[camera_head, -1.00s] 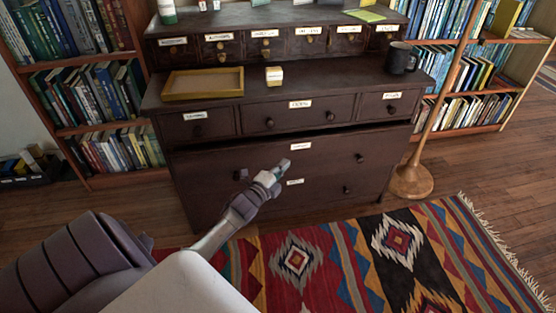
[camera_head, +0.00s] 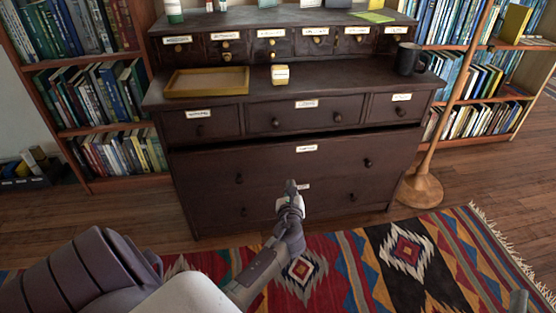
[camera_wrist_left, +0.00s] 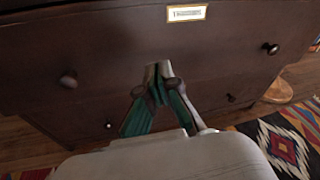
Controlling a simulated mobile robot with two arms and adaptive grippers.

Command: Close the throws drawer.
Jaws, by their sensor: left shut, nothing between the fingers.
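The dark wooden dresser (camera_head: 185,215) stands ahead of me. Its wide upper drawer (camera_head: 270,168) juts out a little, with a dark gap along its top edge. It has two round knobs and a pale label too small to read; its front also fills the wrist view (camera_wrist_left: 110,50). My left gripper (camera_head: 291,187) is shut and empty, in front of the dresser's lower part. In the wrist view its fingertips (camera_wrist_left: 158,70) meet and point at the drawer front; contact cannot be told.
A wooden tray (camera_head: 207,94), a small yellow-and-white box (camera_head: 280,75) and a dark mug (camera_head: 410,60) stand on the dresser top. A wooden stand (camera_head: 419,190) is at its right. A patterned rug (camera_head: 390,245) lies in front, and bookshelves flank the dresser.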

